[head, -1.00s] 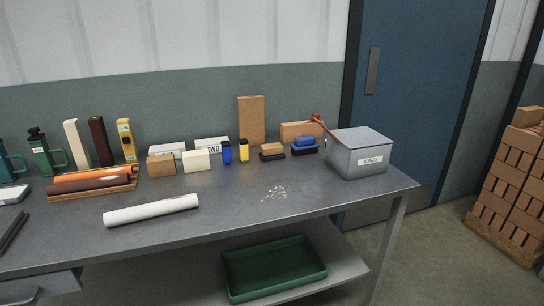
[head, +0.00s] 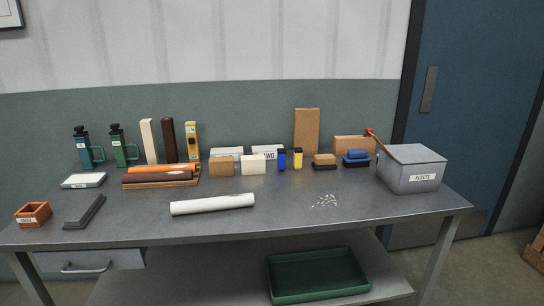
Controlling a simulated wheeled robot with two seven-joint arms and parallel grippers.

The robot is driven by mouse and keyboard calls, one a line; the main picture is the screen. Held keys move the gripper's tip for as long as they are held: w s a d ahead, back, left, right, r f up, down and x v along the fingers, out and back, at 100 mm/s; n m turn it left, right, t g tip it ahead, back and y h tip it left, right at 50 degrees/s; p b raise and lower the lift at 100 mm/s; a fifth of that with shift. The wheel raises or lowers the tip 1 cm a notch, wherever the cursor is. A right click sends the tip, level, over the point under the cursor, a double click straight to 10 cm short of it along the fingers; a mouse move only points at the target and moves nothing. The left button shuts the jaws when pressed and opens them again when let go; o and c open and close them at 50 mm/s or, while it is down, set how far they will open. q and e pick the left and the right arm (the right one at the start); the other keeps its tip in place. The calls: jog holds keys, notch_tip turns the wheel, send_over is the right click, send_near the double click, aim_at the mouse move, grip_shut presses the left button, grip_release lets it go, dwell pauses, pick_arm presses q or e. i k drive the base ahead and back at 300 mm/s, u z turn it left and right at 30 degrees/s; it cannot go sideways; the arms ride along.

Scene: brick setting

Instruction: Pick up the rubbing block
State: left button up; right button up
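No label marks any item as the rubbing block, so I cannot tell for certain which one it is. In the head view, a dark grey ridged block (head: 84,211) lies at the left front of the bench. A small block with a tan top and dark base (head: 324,161) and a similar blue one (head: 356,158) sit toward the right back. A plain tan block (head: 221,167) and a cream block (head: 253,165) stand near the middle. Neither of my grippers is in view.
The grey workbench (head: 270,218) carries a lidded grey metal box (head: 412,168) at right, a white roll (head: 212,204) in front, and a wooden tray (head: 160,182) of rolls. White crumbs (head: 325,201) lie at right front. A green tray (head: 318,275) sits on the lower shelf.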

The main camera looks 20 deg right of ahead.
aim_at(324, 162)
jog(key=u, duration=0.05)
jog(key=i, duration=1.25)
jog(key=u, duration=1.8)
jog(key=k, duration=2)
jog(key=z, duration=1.35)
